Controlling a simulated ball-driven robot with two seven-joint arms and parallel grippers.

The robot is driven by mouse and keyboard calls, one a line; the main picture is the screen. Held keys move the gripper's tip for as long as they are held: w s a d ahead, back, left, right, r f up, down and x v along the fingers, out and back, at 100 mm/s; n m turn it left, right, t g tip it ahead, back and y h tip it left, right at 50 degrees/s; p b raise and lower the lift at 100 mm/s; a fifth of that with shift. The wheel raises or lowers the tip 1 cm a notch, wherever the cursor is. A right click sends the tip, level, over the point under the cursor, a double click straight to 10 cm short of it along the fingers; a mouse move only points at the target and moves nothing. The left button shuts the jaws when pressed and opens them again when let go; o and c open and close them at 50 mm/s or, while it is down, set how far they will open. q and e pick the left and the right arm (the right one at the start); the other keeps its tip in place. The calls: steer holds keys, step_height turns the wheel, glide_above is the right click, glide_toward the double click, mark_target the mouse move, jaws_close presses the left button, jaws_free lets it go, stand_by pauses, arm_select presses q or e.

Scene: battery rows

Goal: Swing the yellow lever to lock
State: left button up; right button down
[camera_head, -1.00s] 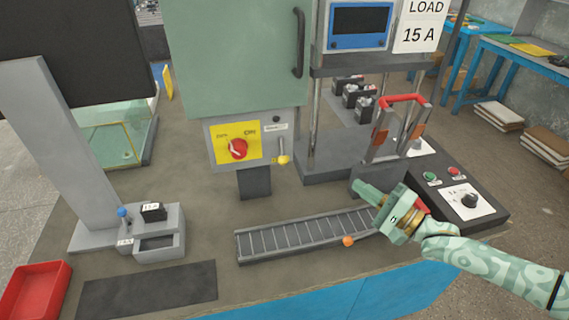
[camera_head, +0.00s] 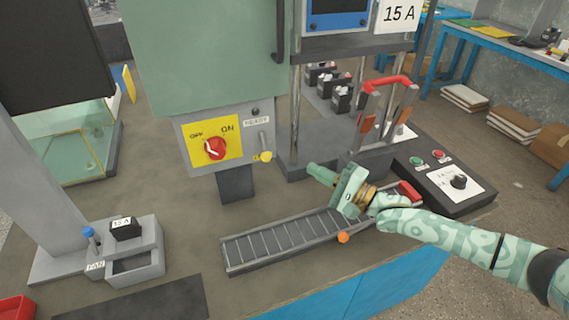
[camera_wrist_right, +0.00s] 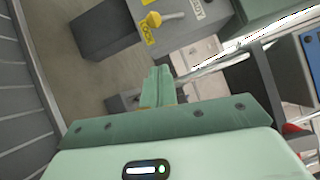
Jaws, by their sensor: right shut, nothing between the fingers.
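The yellow lever (camera_head: 265,156) has a yellow knob on a pale shaft and hangs down on the right of the front panel, under the green cabinet. In the right wrist view the knob (camera_wrist_right: 153,19) shows at the top, beside a yellow label with black letters. My right gripper (camera_head: 312,168) is shut and empty. It is to the right of the lever and below it in the head view, above the table and apart from the lever. In the right wrist view its closed fingers (camera_wrist_right: 158,75) point toward the panel. My left gripper is not in view.
A red rotary switch (camera_head: 215,148) sits on a yellow plate left of the lever. A roller track (camera_head: 280,241) lies below my right gripper. A red-handled frame (camera_head: 387,82) and metal posts stand behind it. A grey fixture (camera_head: 140,262) is at left.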

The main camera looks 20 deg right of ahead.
mark_target(264, 147)
steer(key=w+a+r+b, duration=0.1)
steer(key=w+a, duration=0.3)
steer(key=a, duration=0.2)
steer(key=shift+w+a+r, duration=0.15)
steer(key=shift+w+a, duration=0.2)
